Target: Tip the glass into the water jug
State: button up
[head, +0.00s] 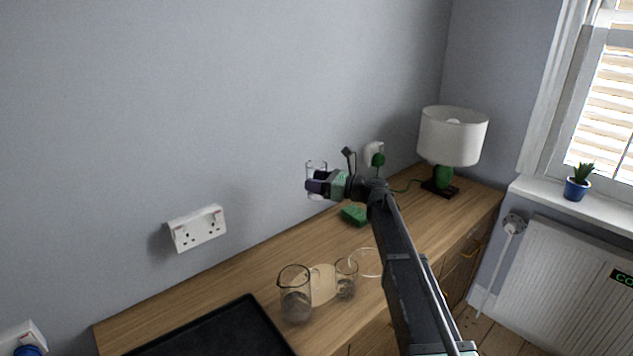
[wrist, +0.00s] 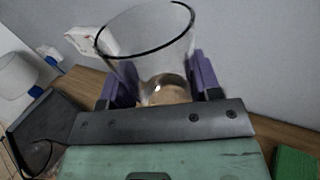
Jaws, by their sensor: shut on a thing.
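My gripper (head: 316,186) is shut on a clear glass (head: 316,168), held upright or nearly so, high above the worktop and near the wall. In the wrist view the glass (wrist: 150,45) sits between the two purple fingers with its open rim in sight. Whether it holds liquid I cannot tell for sure. The water jug (head: 295,298), clear with a handle, stands on the worktop below and left of my gripper. Its lower part looks darker.
A second small glass vessel (head: 346,283) stands right of the jug, by a round board (head: 322,284) and a clear round dish (head: 366,262). A black tray (head: 225,335) lies at front left. A green sponge (head: 354,215) and a lamp (head: 452,138) are further back.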

jog(key=shift+r, duration=0.25)
jog(key=shift+f, duration=0.1)
jog(key=shift+s+a+f+b, duration=0.1)
jog(key=shift+f+b, duration=0.2)
jog(key=s+f+b, duration=0.3)
jog(key=s, duration=0.4)
jog(key=s+f+b, duration=0.3)
jog(key=s, duration=0.5)
jog(key=shift+a+f+b, duration=0.35)
jog(key=shift+a, duration=0.05)
jog(key=shift+s+r+n, duration=0.1)
jog(key=shift+n, duration=0.2)
